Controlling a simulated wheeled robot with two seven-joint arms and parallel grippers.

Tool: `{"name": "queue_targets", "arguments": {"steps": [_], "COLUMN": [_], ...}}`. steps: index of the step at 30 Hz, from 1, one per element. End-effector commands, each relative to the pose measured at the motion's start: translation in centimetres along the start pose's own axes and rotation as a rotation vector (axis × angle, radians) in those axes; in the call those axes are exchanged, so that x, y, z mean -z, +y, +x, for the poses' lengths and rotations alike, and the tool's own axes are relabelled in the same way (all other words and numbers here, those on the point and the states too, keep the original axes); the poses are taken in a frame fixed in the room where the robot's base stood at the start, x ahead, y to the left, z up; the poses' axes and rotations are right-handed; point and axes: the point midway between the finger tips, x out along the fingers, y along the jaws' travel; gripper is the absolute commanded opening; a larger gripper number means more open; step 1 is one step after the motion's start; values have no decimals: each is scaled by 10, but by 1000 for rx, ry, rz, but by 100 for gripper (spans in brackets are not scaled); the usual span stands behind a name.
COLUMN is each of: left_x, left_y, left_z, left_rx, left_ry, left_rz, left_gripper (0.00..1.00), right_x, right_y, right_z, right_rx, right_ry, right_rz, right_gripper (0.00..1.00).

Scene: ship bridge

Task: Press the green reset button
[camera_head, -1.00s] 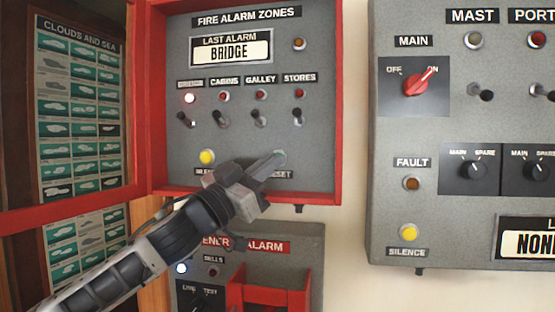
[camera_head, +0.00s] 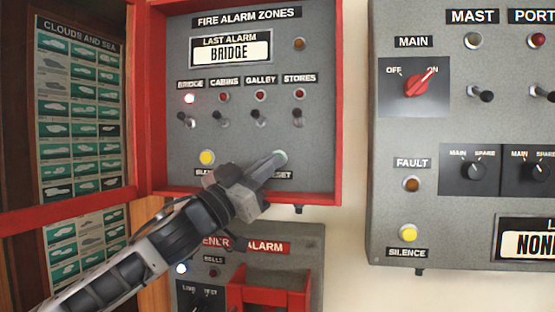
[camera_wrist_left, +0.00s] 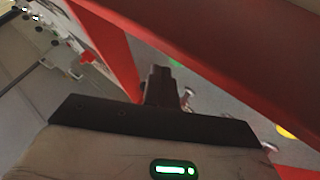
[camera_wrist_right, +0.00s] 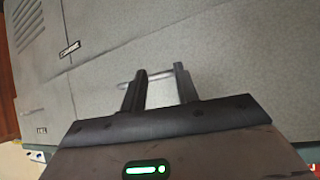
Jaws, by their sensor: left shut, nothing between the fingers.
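The green reset button (camera_head: 281,155) is low on the right of the grey panel in the red fire alarm box, above a partly hidden RESET label (camera_head: 281,174). My left gripper (camera_head: 274,162) is shut and empty, reaching up from lower left. Its tip overlaps the button's lower edge in the head view; I cannot tell whether it touches. In the left wrist view, green shows (camera_wrist_left: 175,62) just beyond the shut fingers (camera_wrist_left: 161,82). My right gripper (camera_wrist_right: 161,82) shows only in its wrist view, its fingers apart.
A yellow silence button (camera_head: 207,157) and several toggle switches (camera_head: 260,116) share the panel. The red box rim (camera_head: 240,194) runs below. The open red door frame (camera_head: 65,213) stands left. A grey panel (camera_head: 440,210) is at right. A thin bar (camera_wrist_right: 132,85) lies near my right fingers.

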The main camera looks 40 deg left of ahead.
Motion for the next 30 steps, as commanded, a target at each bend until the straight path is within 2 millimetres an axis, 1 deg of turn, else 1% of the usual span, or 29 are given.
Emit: {"name": "queue_targets", "arguments": {"steps": [5, 30], "left_x": [-1, -6], "left_y": [-4, -7], "left_z": [5, 9], "left_rx": [0, 1], "left_ry": [1, 0], "left_rz": [-1, 0], "left_gripper": [0, 0], "right_x": [5, 8], "right_y": [0, 0], "right_z": [-4, -5], "right_rx": [0, 0], "right_ry": [0, 2], "right_rz": [0, 0], "right_gripper": [30, 30]}}
